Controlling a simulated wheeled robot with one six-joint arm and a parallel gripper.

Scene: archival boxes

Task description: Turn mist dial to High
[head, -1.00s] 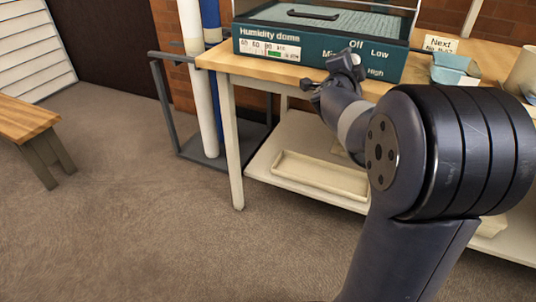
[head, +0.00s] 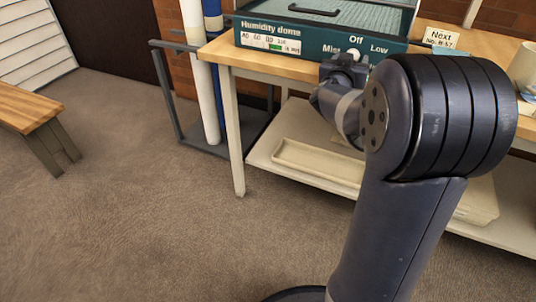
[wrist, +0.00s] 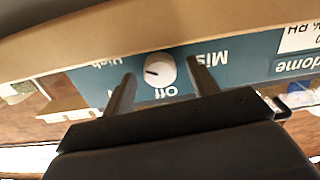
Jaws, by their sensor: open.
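The mist dial (wrist: 160,70) is a round white knob on the teal front of the humidity dome (head: 290,40). In the wrist view the panel is upside down, with "Off" below the dial, "Mist" to its right and "High" to its left. The dial's dark mark is on its left side in that view; I cannot tell exactly which label it points at. My gripper (wrist: 162,88) is open, one finger on each side of the dial, with no visible contact. In the head view the dial (head: 354,53) shows just above my gripper, which hides "High".
The dome stands on a wooden table (head: 222,50) with a lower shelf holding a long cream tray (head: 310,160). A "Next" card (head: 440,38) and a white cup (head: 524,68) are at right. White and blue rolls (head: 203,80) stand left; a bench (head: 30,115) is farther left.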

